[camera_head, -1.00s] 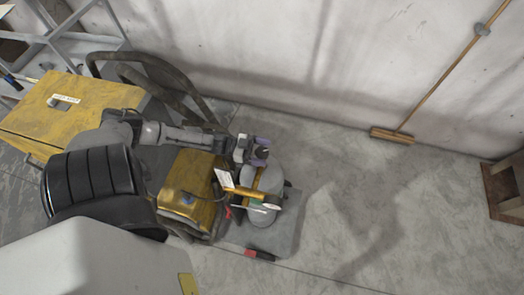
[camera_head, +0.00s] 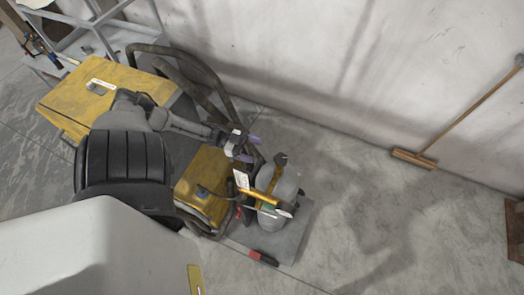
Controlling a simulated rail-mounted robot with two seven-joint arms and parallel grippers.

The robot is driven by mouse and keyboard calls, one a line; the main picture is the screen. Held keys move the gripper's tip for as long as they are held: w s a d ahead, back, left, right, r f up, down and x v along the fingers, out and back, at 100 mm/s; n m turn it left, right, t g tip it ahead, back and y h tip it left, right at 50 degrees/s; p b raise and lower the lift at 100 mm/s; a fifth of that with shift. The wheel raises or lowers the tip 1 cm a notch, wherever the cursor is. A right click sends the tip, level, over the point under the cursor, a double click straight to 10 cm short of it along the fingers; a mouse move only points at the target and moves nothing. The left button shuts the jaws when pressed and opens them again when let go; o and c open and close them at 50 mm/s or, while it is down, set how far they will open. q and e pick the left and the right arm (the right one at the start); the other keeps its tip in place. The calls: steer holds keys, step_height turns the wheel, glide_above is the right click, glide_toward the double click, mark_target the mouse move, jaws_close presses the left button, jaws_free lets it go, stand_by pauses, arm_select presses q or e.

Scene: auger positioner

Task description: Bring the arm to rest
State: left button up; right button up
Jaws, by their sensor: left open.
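My left arm comes in from the left, and its gripper (camera_head: 250,148) is open with two purple fingertips apart. Nothing shows between the fingers. The gripper is just up and left of a rounded grey machine body (camera_head: 286,186) with a dark knob (camera_head: 280,159) on top. A gap shows between the fingers and the knob. A yellow bar (camera_head: 258,194) and a white tag (camera_head: 241,180) are on the machine's left side. My right gripper is not in view.
A yellow housing (camera_head: 208,176) lies under my left forearm. A yellow cabinet (camera_head: 92,96) and curved dark hoses (camera_head: 205,70) are near it. A broom (camera_head: 413,159) leans on the wall. A wooden box (camera_head: 515,230) is at the right edge.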

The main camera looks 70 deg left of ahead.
arm_select(q)
steer(key=shift+s+a, duration=0.3)
steer(key=shift+s, duration=0.05)
steer(key=shift+w+d, duration=0.1)
steer(key=shift+d, duration=0.05)
stand_by(0.4)
